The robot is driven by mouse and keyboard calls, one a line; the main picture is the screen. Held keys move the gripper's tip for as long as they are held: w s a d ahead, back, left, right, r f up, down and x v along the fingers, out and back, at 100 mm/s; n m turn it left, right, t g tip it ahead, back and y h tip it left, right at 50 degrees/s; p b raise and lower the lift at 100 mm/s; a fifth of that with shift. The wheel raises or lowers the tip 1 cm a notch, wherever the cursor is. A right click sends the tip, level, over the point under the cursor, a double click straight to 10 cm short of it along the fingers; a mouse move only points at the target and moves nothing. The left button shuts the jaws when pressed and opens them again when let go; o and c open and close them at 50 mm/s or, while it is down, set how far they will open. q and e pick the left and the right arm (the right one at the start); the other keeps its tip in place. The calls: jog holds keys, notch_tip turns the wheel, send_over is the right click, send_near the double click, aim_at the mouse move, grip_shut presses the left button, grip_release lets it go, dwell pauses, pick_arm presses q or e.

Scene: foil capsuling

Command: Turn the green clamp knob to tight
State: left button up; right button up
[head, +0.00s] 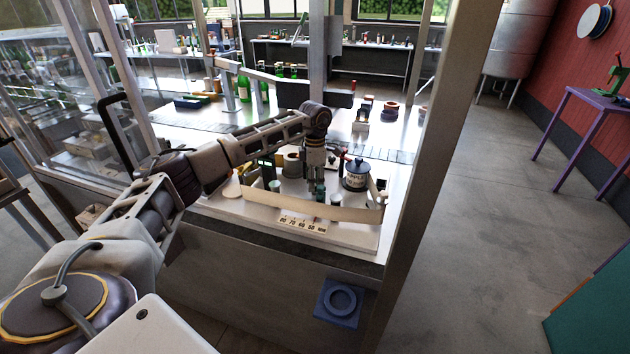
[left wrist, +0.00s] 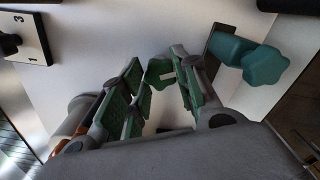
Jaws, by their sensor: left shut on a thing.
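My left gripper (head: 317,190) reaches down over the white machine bed from the left arm. In the left wrist view its green-padded fingers (left wrist: 160,95) are closed in around a green clamp knob (left wrist: 158,72), which shows partly between the fingertips. The rest of the knob is hidden by the fingers. A teal lobed knob (left wrist: 265,66) stands apart, to the right of the fingers in that view. In the head view the held knob is too small and covered to make out clearly. My right gripper is not in view.
A printed number scale (head: 303,224) runs along the front of the bed, below a low pale strip (head: 320,207). A dark blue labelled pot (head: 355,175) stands close to the right of the gripper. A metal post (head: 415,130) rises at the bench's right end.

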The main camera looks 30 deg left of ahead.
pick_arm(q)
jog(key=m, duration=0.5)
dwell(0.6)
jog(key=o, duration=1)
notch_tip(320, 180, up, 12)
dwell(0.5)
jog(key=shift+f, duration=0.1)
dwell(0.5)
